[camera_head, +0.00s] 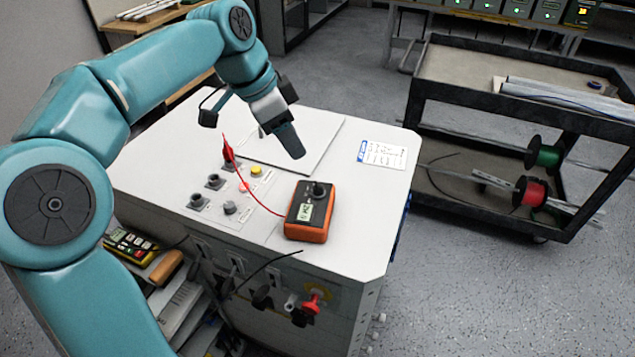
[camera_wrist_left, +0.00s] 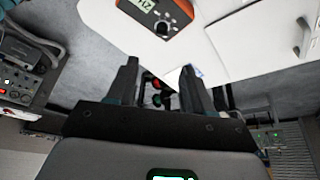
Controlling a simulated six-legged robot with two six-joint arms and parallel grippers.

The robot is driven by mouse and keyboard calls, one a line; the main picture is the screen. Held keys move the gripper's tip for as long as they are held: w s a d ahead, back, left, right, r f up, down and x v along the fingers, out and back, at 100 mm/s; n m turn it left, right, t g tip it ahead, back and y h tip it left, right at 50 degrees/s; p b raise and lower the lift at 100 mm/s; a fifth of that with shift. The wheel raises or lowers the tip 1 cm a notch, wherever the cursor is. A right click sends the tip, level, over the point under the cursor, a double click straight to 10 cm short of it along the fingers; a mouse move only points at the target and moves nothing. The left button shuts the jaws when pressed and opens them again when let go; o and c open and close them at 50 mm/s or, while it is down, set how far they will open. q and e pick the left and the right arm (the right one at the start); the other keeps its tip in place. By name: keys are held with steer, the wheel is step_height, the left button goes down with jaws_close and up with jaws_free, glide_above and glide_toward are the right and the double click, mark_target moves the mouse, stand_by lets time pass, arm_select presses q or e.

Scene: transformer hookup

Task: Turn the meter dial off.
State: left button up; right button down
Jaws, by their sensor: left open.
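The orange and black meter (camera_head: 301,228) lies on the white cabinet top (camera_head: 343,245) near its front edge, its display lit. Its black dial (camera_head: 319,189) is at the far end of its face. In the left wrist view the meter (camera_wrist_left: 176,40) is at the top edge, with the dial (camera_wrist_left: 163,27) visible. My left gripper (camera_head: 287,138) is above the cabinet top, beyond the meter and apart from it. In the left wrist view its two fingers (camera_wrist_left: 159,70) are spread with nothing between them. My right gripper is not in view.
A red lead (camera_head: 263,200) runs from the meter to a red clip (camera_head: 228,152) among several terminals and buttons. A paper label (camera_head: 383,154) lies on the cabinet top. A black cart (camera_head: 520,105) with wire spools stands at right. Space above the meter is clear.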

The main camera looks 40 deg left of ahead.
mark_target(318, 184)
arm_select(q)
steer(key=x, duration=0.4)
steer(key=b+x, duration=0.1)
steer(key=x, duration=0.8)
steer(key=shift+a+f+b, duration=0.15)
steer(key=shift+a+b, duration=0.1)
steer(key=shift+b, duration=0.05)
steer(key=shift+w+d+f, duration=0.1)
steer(key=shift+c, duration=0.3)
jaws_close()
